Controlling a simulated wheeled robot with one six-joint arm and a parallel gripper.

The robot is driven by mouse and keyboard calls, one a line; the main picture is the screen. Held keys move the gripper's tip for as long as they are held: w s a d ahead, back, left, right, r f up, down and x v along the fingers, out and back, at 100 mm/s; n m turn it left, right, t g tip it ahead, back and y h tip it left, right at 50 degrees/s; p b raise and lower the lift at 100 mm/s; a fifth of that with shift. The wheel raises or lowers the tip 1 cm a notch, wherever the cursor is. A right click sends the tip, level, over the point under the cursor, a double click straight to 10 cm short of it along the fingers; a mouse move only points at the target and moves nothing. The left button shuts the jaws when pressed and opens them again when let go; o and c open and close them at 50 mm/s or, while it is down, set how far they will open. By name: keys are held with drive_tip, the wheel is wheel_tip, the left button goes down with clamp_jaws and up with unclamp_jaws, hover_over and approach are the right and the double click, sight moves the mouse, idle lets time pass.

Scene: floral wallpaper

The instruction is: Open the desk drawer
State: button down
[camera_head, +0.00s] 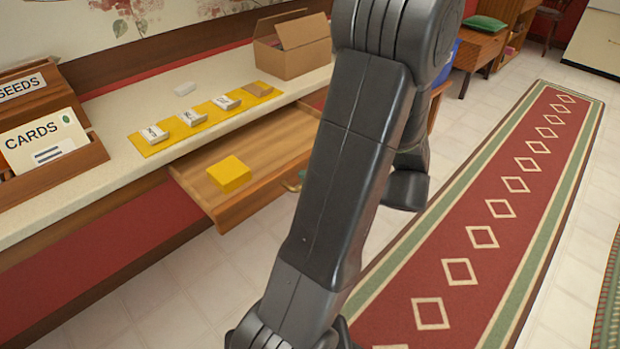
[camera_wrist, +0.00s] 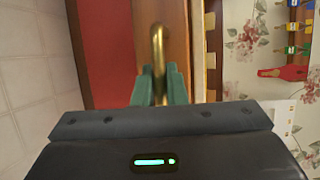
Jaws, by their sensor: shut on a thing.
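The desk drawer (camera_head: 271,163) stands pulled out from under the pale desk top, with a yellow block (camera_head: 229,174) lying inside it. Its brass handle (camera_wrist: 157,45) shows in the wrist view against the wooden drawer front (camera_wrist: 177,45). My gripper (camera_wrist: 160,75) has its green fingers closed around the handle. In the head view my dark arm covers the handle, the right part of the drawer and most of the gripper; only a bit of green finger shows beside the arm.
On the desk top (camera_head: 110,185) are a yellow strip (camera_head: 170,140) with several small packs, an open cardboard box (camera_head: 292,45) and a wooden card holder (camera_head: 80,165). A red patterned runner (camera_head: 480,237) lies on the tiled floor to the right.

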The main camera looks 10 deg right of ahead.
drive_tip(key=c, duration=1.8)
unclamp_jaws()
drive_tip(key=shift+o, duration=0.2)
drive_tip(key=shift+d, duration=0.1)
drive_tip(key=p+v, duration=0.2)
drive_tip(key=v, duration=1.1)
drive_tip(key=shift+s+d, duration=0.25)
drive_tip(key=shift+r, duration=0.1)
drive_tip(key=b+x, duration=0.2)
drive_tip(key=x, duration=1.2)
drive_tip(key=shift+w, duration=0.1)
